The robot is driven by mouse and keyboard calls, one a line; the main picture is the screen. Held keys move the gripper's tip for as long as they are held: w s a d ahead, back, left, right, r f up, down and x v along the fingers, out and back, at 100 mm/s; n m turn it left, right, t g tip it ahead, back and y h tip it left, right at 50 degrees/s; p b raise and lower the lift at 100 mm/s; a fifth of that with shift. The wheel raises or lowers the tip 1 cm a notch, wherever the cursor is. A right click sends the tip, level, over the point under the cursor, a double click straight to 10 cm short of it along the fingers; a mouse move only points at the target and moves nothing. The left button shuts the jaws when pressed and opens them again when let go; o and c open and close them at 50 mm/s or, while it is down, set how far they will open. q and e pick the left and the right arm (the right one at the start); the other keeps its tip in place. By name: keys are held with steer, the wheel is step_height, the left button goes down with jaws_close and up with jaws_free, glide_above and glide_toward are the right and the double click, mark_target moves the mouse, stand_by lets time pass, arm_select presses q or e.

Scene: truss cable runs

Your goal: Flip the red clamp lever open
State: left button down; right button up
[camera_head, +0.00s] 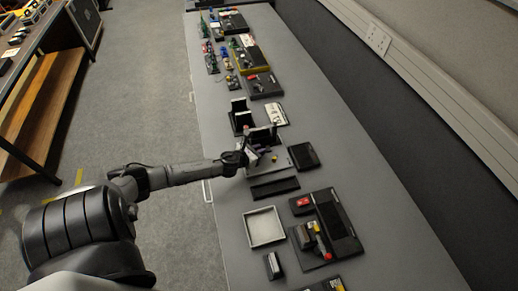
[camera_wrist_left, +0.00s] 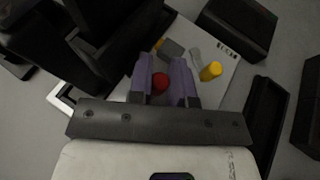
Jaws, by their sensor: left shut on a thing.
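The red clamp lever shows as a round red end (camera_wrist_left: 160,83) between the two purple fingers of my left gripper (camera_wrist_left: 163,75) in the left wrist view. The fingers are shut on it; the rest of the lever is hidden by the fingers. In the head view my left gripper (camera_head: 254,152) reaches in from the left over a light grey plate (camera_head: 284,165). The plate also shows in the left wrist view (camera_wrist_left: 226,82), with a yellow knob (camera_wrist_left: 211,71) and a grey lever-like part (camera_wrist_left: 195,58) right of the fingers. My right gripper is not in view.
A black upright holder (camera_head: 240,115) stands just behind the gripper. A dark box (camera_head: 303,156) lies right of the plate and a black bar (camera_head: 274,187) in front. A pale square tray (camera_head: 263,227) is nearer. The table's right strip is clear.

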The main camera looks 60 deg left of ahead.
arm_select(q)
steer(key=c, duration=1.1)
jaws_free()
steer(key=shift+o, duration=0.2)
steer(key=shift+s, duration=0.1)
steer(key=p+v, duration=0.1)
steer(key=v, duration=1.2)
steer(key=shift+s+r+p, duration=0.2)
steer(key=shift+s+p, duration=0.1)
steer(key=shift+p, duration=0.1)
steer(key=shift+d, duration=0.1)
